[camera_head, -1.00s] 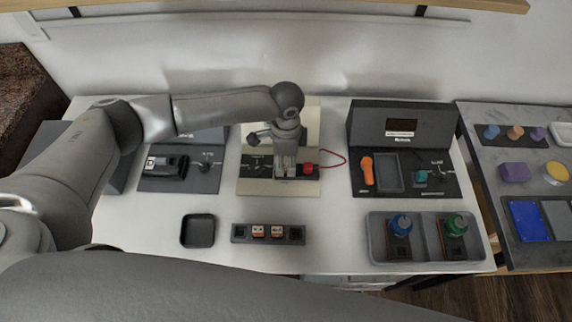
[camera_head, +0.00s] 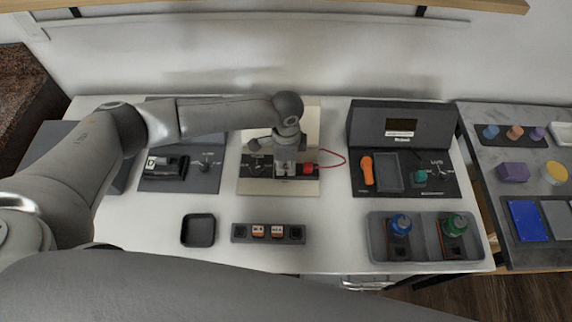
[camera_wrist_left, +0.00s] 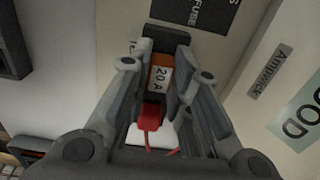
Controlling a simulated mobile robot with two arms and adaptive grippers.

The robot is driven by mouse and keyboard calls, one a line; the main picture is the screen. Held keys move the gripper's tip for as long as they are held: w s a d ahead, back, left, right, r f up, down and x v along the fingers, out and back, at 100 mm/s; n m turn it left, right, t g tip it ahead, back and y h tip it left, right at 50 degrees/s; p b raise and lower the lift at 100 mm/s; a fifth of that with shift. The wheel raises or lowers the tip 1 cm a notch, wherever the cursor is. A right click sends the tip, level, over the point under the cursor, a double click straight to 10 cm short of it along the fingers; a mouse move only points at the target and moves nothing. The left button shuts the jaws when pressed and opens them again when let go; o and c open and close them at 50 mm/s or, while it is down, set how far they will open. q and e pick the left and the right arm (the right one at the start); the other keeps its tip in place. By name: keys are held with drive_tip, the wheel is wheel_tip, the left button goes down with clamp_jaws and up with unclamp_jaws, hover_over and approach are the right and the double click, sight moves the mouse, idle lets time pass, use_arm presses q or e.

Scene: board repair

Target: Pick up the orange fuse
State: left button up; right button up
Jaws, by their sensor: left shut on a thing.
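The orange fuse (camera_wrist_left: 160,74), with a white label reading "20 A", is between the fingers of my left gripper (camera_wrist_left: 163,62) in the left wrist view. The gripper is shut on it. The fuse's far end is against a dark block, and I cannot tell whether it is still seated there. In the head view my left gripper (camera_head: 286,169) points down over the dark strip of the middle board (camera_head: 278,187), and its fingers hide the fuse. My right gripper is not in view.
A red plug (camera_head: 308,169) with a looped red wire sits just right of the gripper. A dark rack (camera_head: 240,233) with two orange-and-white fuses and an empty square tray (camera_head: 198,231) lie in front. A grey bin (camera_head: 377,256) stands at the front right.

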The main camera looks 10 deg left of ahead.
sight(286, 165)
use_arm(q)
drive_tip(key=shift+r, duration=0.5)
wheel_tip(286, 165, up, 2)
drive_tip(key=shift+s+r+b, duration=0.1)
drive_tip(key=shift+r+b, duration=0.15)
drive_tip(key=shift+b, duration=0.25)
drive_tip(key=s+d+r+b, duration=0.1)
drive_tip(key=s+d+r, duration=0.1)
drive_tip(key=s+r, duration=0.7)
drive_tip(key=s, duration=0.4)
drive_tip(key=shift+s+d+r, duration=0.25)
drive_tip(key=shift+d, duration=0.15)
drive_tip(key=s+a+p, duration=0.3)
drive_tip(key=s+a, duration=0.3)
drive_tip(key=a, duration=0.4)
